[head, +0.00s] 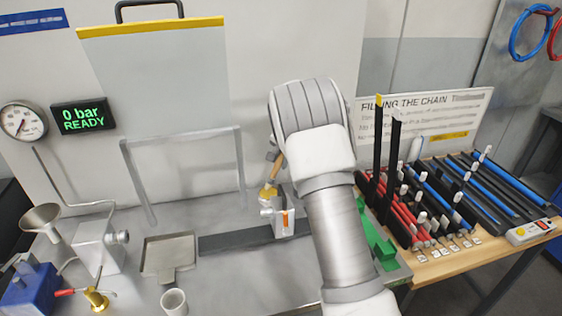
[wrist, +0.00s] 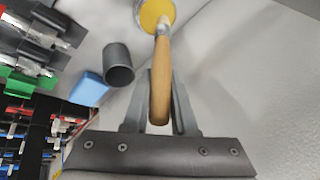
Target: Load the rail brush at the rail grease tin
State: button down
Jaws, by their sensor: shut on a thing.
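The rail brush has a wooden handle (wrist: 161,80) and a metal ferrule at its far end. My gripper (wrist: 158,118) is shut on the handle, with a finger on each side of it. The rail grease tin (wrist: 150,16) shows at the top edge of the wrist view as a round rim with yellow inside. The brush's head end is over or in the yellow; its bristles cannot be made out. In the head view, the handle (head: 278,165) tilts down towards a small yellow patch (head: 268,191) behind a metal block. My arm hides part of the gripper there.
A dark grey cup (wrist: 118,66) and a blue block (wrist: 89,89) stand left of the brush in the wrist view. A shallow tray (head: 168,256) and racked rods (head: 455,205) flank the area.

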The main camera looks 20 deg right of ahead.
jog(key=shift+f+b, duration=0.5)
jog(key=shift+f, duration=0.25)
dwell(1.6)
notch_tip(320, 180, up, 7)
jog(key=p, duration=0.4)
dwell(0.4)
jog(key=shift+r+p, duration=0.15)
jog(key=shift+p, duration=0.15)
